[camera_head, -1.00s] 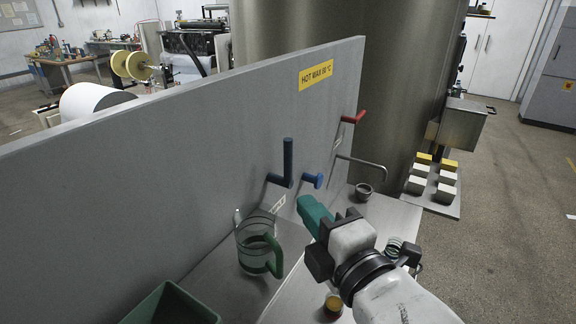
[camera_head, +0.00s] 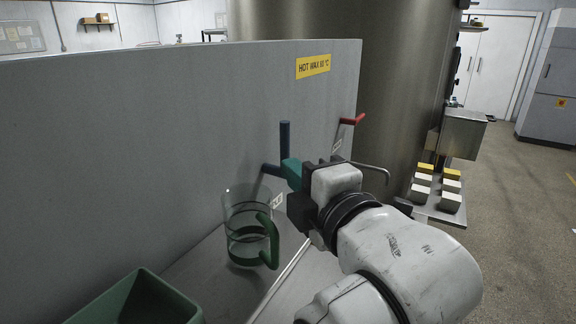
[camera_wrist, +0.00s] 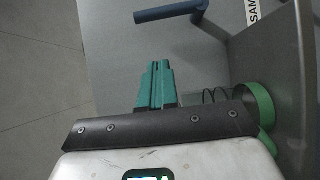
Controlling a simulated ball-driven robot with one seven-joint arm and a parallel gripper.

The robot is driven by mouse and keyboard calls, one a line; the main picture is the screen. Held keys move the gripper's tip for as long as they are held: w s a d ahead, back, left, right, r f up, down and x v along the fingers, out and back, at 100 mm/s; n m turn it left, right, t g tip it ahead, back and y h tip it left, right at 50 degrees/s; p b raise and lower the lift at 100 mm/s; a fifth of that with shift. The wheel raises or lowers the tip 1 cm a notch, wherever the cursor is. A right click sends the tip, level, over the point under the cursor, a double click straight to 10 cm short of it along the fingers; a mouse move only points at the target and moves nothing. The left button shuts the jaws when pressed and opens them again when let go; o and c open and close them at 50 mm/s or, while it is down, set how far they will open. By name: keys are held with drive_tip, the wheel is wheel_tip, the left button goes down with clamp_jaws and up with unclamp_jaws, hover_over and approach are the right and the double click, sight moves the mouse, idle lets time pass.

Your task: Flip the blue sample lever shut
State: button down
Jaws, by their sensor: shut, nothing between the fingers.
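The blue sample lever (camera_head: 285,140) is on the grey panel, its handle standing upright above a short stem. In the wrist view the blue lever (camera_wrist: 170,12) lies ahead of my fingertips, with a visible gap, beside a label that starts "SAM" (camera_wrist: 253,12). My gripper (camera_head: 291,172) has teal fingers, shut together and empty. In the head view it overlaps the lower end of the lever handle; contact cannot be told there. The fingers also show in the wrist view (camera_wrist: 155,78).
A clear jug (camera_head: 243,215) with a green handle stands below the lever, left of my gripper. A green bin (camera_head: 140,295) is at the front left. A red lever (camera_head: 350,121) is farther along the panel, with a bent metal spout (camera_head: 378,168). A yellow hot-wax sign (camera_head: 313,66) is above.

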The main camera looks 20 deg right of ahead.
sight(289, 145)
drive_tip(key=w, duration=0.2)
drive_tip(key=w+d, duration=0.1)
drive_tip(key=w, duration=0.2)
drive_tip(key=w+d+p, duration=0.1)
drive_tip(key=w, duration=0.2)
drive_tip(key=shift+r, duration=0.1)
drive_tip(key=shift+w+d, duration=0.2)
drive_tip(key=shift+w, duration=0.1)
drive_tip(key=shift+d, duration=0.1)
drive_tip(key=shift+w+d+r+p, duration=0.1)
drive_tip(key=shift+d+p, duration=0.1)
drive_tip(key=shift+p, duration=0.25)
drive_tip(key=shift+m, duration=0.3)
